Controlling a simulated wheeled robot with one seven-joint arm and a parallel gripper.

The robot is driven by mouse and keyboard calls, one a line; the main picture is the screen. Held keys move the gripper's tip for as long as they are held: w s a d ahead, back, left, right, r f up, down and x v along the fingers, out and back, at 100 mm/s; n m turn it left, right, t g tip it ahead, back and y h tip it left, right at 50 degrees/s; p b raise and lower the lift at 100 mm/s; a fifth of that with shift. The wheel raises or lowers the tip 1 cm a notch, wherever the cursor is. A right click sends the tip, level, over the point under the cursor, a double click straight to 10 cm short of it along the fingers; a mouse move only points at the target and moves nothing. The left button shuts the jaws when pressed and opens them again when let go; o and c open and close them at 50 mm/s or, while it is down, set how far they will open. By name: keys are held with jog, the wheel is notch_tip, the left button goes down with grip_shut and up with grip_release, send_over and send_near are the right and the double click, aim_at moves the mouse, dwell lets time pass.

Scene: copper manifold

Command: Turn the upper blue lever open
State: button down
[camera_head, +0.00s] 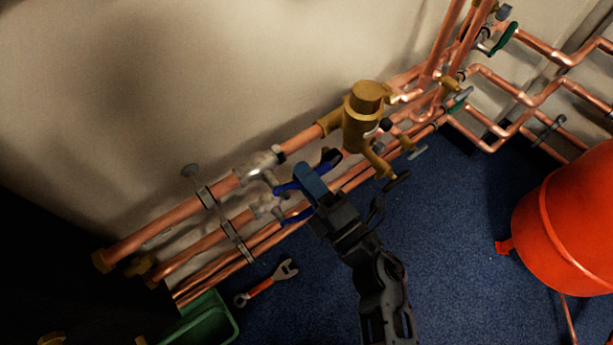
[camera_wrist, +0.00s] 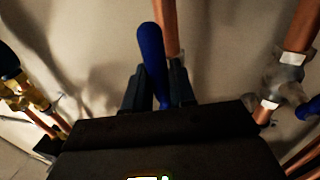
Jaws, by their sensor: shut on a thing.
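The upper blue lever (camera_head: 287,188) sits on a silver valve (camera_head: 262,165) on the top copper pipe in the head view. It slants up to the right, roughly along the pipe. My gripper (camera_head: 309,179) is shut on it, hiding its middle; dark blue shows beyond the fingers. In the wrist view a blue lever (camera_wrist: 151,50) stands between my two dark fingers, with its lower end near my gripper body (camera_wrist: 157,95). A lower blue lever (camera_head: 298,216) lies just below, apart from my fingers.
A brass fitting (camera_head: 362,118) stands just right of the levers. Copper pipes (camera_head: 155,230) run along the wall, held by a metal bracket (camera_head: 225,222). A wrench (camera_head: 268,283) and green bin (camera_head: 209,322) are on the floor. A red tank (camera_head: 570,220) stands right; blue floor between is clear.

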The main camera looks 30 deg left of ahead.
jog(key=c, duration=1.1)
grip_release()
jog(key=shift+p+v, duration=0.6)
jog(key=shift+v, duration=3.3)
